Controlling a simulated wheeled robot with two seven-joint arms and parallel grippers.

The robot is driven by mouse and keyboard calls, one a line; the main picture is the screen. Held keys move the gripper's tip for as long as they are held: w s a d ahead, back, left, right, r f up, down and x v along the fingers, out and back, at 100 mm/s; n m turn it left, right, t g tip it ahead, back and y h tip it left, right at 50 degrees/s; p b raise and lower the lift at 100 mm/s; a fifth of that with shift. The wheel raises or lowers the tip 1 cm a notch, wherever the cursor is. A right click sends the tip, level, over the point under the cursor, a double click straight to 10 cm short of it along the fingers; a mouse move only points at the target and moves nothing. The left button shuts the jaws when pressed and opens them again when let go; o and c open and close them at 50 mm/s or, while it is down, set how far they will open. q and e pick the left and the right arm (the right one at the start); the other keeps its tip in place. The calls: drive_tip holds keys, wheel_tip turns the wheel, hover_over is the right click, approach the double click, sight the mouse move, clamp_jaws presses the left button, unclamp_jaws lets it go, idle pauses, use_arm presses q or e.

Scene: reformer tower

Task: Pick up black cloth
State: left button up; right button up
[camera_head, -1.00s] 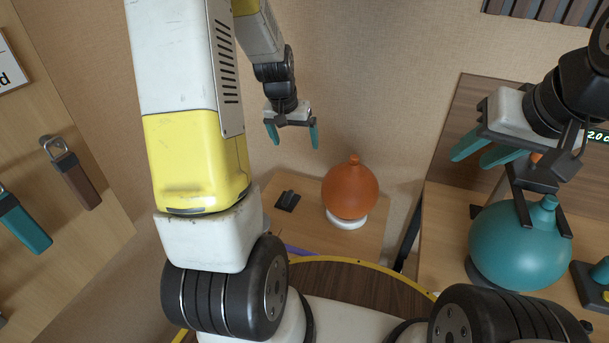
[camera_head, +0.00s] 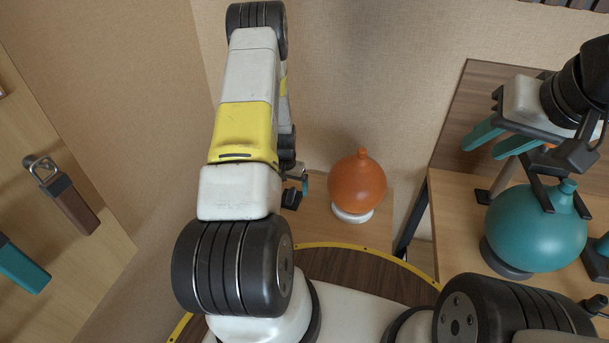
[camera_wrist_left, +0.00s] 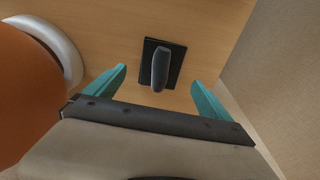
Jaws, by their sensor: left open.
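A small flat black square with a dark grey raised piece on it (camera_wrist_left: 162,65) lies on the wooden table. It may be the black cloth; I cannot tell the material. In the head view its dark shape (camera_head: 291,198) is partly covered by my arm and gripper. My left gripper (camera_wrist_left: 158,84) is open, with its teal fingers on either side of the dark piece, apart from it and short of it in the wrist view. In the head view this gripper (camera_head: 304,184) is mostly hidden behind my arm. My right gripper (camera_head: 500,140) is open and empty at the right.
An orange round vessel (camera_head: 357,187) on a white base (camera_head: 351,215) stands close beside the black item. A teal round vessel (camera_head: 535,228) stands on the right table under my right gripper. A wall is close to the small table's edge in the wrist view.

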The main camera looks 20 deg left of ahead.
sight(291, 193)
use_arm(q)
drive_tip(key=shift+w+f, duration=0.2)
drive_tip(key=shift+f, duration=0.95)
drive_tip(key=shift+w+f, duration=0.2)
drive_tip(key=shift+f, duration=0.9)
drive_tip(key=shift+f, duration=0.15)
drive_tip(key=c, duration=1.4)
drive_tip(key=shift+c, duration=0.2)
wheel_tip(291, 193, up, 4)
drive_tip(key=s+d, duration=0.3)
drive_tip(key=s, duration=0.1)
drive_tip(key=s+d+r, duration=0.1)
drive_tip(key=s+d, duration=0.6)
drive_tip(key=s, duration=0.1)
drive_tip(key=shift+s+d+r, duration=0.1)
drive_tip(key=shift+d+r, duration=0.05)
drive_tip(key=shift+d, duration=0.1)
